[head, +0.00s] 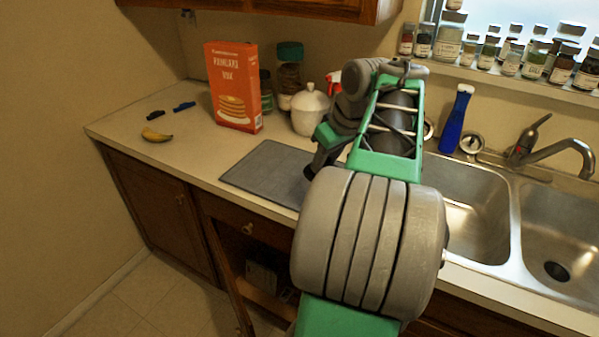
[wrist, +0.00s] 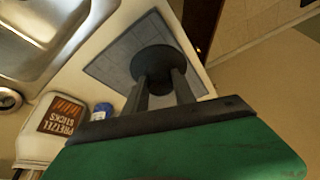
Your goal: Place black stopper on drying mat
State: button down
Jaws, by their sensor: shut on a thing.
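The black stopper (wrist: 158,60) is a dark round disc with a stem rising from it, held between the two fingers of my gripper (wrist: 161,82) in the wrist view. The grey drying mat (head: 262,172) lies flat on the counter left of the sink in the head view. It also shows behind the stopper in the wrist view (wrist: 104,66). In the head view my gripper (head: 318,165) is over the mat's right side, mostly hidden by my arm. A dark edge of the stopper (head: 309,172) shows there. I cannot tell the gap between stopper and mat.
An orange box (head: 233,88), a white lidded jar (head: 309,112) and other jars stand behind the mat. A banana (head: 155,135) lies on the left counter. The double sink (head: 470,205) is at right.

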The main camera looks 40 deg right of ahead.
jog(key=w+d+f, duration=0.1)
jog(key=w+f, duration=0.2)
jog(key=w+d+f, duration=0.1)
jog(key=w+f, duration=0.1)
jog(key=w, duration=0.2)
jog(key=w+d+f, duration=0.1)
jog(key=w+f, duration=0.2)
jog(key=shift+w+d+f+p, duration=0.25)
jog(key=shift+d+f+p, duration=0.1)
notch_tip(320, 180, down, 3)
jog(key=shift+r, duration=0.1)
jog(key=shift+f, duration=0.4)
jog(key=c, duration=1)
grip_release()
jog(key=shift+r, duration=0.1)
jog(key=shift+c, duration=0.2)
